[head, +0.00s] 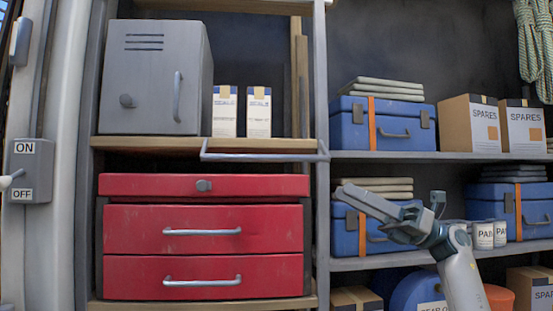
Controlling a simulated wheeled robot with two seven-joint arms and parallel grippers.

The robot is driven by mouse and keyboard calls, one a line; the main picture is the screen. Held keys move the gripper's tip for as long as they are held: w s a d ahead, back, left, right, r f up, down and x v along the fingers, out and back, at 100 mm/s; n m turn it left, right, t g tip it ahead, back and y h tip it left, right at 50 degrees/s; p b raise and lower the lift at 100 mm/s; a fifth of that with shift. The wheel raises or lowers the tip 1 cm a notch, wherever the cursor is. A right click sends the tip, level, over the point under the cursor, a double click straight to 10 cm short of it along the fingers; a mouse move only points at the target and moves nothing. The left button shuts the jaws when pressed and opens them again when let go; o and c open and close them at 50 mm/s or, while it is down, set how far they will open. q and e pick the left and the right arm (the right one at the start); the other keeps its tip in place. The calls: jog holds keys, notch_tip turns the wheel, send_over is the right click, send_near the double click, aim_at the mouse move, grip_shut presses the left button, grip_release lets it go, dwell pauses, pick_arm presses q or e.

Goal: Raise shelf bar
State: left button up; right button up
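The shelf bar (262,157) is a thin grey rail along the front edge of the wooden shelf on the left unit. It runs from below the white cartons to the grey upright post, with its left end bent upward. My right gripper (350,197) is right of that post and lower than the bar, pointing up and left. It is apart from the bar in the picture and nothing shows in it. Its fingers lie close together in this view, so their opening is unclear. My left gripper is out of view.
A grey locker (155,75) and white cartons (225,112) stand on the shelf above the bar. Red drawers (204,235) are below it. The grey post (321,150) divides the units. An ON/OFF switch (28,172) is far left.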

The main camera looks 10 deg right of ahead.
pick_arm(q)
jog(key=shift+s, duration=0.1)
pick_arm(e)
jog(key=shift+s+r+n+g+h, duration=0.4)
jog(key=shift+r+n, duration=0.1)
jog(key=shift+r, duration=0.1)
jog(key=shift+d, duration=0.1)
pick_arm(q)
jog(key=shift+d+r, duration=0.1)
pick_arm(e)
jog(key=p, duration=0.2)
send_near(276, 158)
jog(key=p+x, duration=0.1)
jog(key=x, duration=0.2)
jog(key=p+x, duration=0.3)
jog(key=x, duration=0.2)
jog(key=shift+w+a+r+p, duration=0.25)
jog(key=shift+w+p, duration=0.1)
jog(key=shift+p, duration=0.05)
jog(key=shift+a+r, duration=0.2)
jog(key=shift+a, duration=0.45)
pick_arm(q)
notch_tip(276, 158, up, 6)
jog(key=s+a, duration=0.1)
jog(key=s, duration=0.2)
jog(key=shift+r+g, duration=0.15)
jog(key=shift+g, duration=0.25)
pick_arm(e)
jog(key=shift+w, duration=0.1)
